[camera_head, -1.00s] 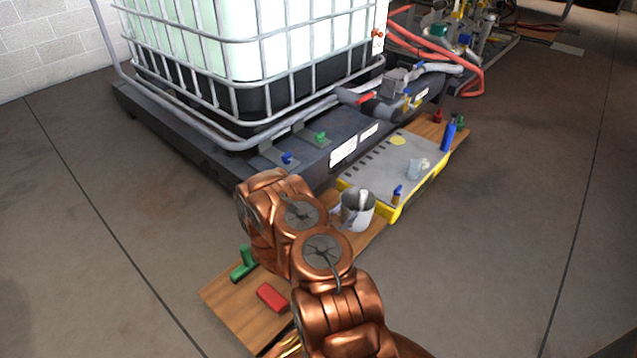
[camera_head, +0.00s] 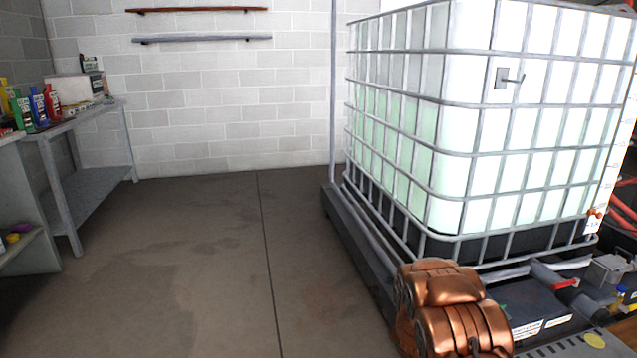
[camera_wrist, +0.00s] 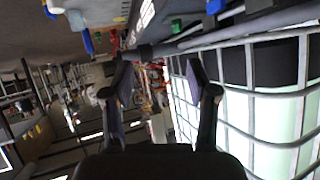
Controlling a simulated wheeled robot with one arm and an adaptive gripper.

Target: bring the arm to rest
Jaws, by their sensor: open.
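My gripper (camera_wrist: 158,85) shows in the wrist view with its two dark fingers spread apart and nothing between them. The wrist view is turned on its side, with the caged tank (camera_wrist: 262,110) close on the right. In the head view my copper arm stands at the bottom, right of the middle, in front of the tank's dark base; the gripper itself is not visible there.
The large caged white tank (camera_head: 480,155) fills the right of the head view. A metal shelf (camera_head: 85,185) with bottles and boxes stands at the left. Open concrete floor (camera_head: 190,265) lies between them, up to the white block wall (camera_head: 220,120).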

